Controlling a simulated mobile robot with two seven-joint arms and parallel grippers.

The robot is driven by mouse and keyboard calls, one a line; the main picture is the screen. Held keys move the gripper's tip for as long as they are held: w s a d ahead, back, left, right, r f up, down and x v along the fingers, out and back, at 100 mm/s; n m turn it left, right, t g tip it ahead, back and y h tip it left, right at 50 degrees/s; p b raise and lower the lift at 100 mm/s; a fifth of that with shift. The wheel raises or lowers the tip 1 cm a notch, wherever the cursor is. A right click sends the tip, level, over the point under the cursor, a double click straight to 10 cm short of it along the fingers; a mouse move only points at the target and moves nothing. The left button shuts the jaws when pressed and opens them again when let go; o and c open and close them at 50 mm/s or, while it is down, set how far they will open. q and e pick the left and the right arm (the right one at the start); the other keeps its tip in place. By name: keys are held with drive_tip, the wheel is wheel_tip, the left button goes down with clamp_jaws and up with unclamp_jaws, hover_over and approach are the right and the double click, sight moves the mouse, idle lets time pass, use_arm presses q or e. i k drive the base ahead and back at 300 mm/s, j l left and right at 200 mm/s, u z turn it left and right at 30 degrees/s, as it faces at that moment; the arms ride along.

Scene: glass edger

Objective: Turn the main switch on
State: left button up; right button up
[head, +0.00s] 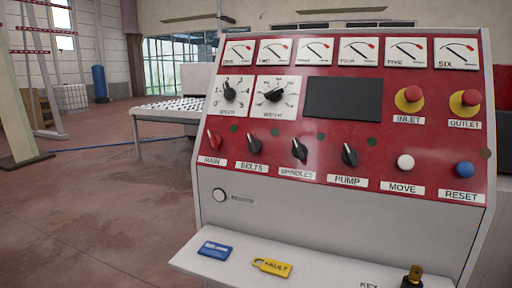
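The main switch (213,140) is a small red knob at the lower left of the red control panel (290,178), above a label reading MAIN (211,161). Its pointer tilts up and to the left. A small dark green lamp (234,128) sits up and to the right of it and looks unlit. Neither of my grippers shows in the head view.
Black knobs for BELTS (254,145), SPINDLES (299,149) and PUMP (349,154) stand right of the main switch. Red INLET (409,97) and OUTLET (466,102) buttons project at the right.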

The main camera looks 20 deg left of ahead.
sight(214, 140)
drive_tip(key=i+j, duration=0.1)
drive_tip(key=j, duration=1.5)
drive_tip(key=i+j, duration=0.1)
drive_tip(key=j, duration=1.45)
drive_tip(key=i+z, duration=0.05)
